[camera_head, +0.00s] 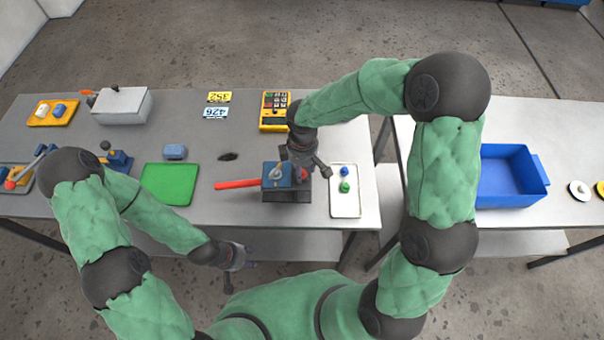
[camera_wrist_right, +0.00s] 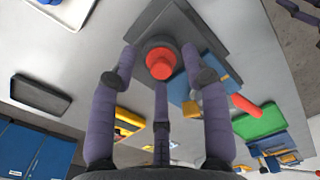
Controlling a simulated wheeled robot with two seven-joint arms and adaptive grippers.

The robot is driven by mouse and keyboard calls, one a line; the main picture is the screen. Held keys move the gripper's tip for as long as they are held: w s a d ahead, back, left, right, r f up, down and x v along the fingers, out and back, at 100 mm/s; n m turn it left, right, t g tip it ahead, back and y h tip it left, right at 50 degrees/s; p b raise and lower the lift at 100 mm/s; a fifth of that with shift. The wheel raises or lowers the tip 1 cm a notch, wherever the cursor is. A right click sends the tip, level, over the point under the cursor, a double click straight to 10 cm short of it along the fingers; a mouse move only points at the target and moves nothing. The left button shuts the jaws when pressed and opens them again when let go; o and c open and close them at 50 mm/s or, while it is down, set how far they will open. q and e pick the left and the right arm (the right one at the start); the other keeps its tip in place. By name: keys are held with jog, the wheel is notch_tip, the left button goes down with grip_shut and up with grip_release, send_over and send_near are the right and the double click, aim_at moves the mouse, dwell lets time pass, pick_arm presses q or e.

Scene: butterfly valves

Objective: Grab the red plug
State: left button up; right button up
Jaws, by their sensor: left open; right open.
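The red plug (camera_wrist_right: 160,64) sits in a round dark socket on a grey block, seen in the right wrist view. In the head view only a bit of red (camera_head: 303,172) shows below my right gripper (camera_head: 306,163). That gripper is open above the plug. In the right wrist view its fingers (camera_wrist_right: 160,80) are spread around the plug, and I cannot tell whether they touch it. A blue valve body (camera_head: 276,177) with a long red handle (camera_head: 236,184) stands beside the plug. My left gripper (camera_head: 232,262) is open, hanging in front of the table's front edge, away from the plug.
A white tray (camera_head: 345,208) with a blue and a green plug lies to the right. A green mat (camera_head: 168,184) lies left of the red handle. A yellow keypad box (camera_head: 272,122) stands behind. A blue bin (camera_head: 510,176) is on the right table.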

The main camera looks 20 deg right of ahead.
jog(key=shift+f, duration=0.15)
jog(key=shift+c, duration=0.3)
jog(key=c, duration=0.8)
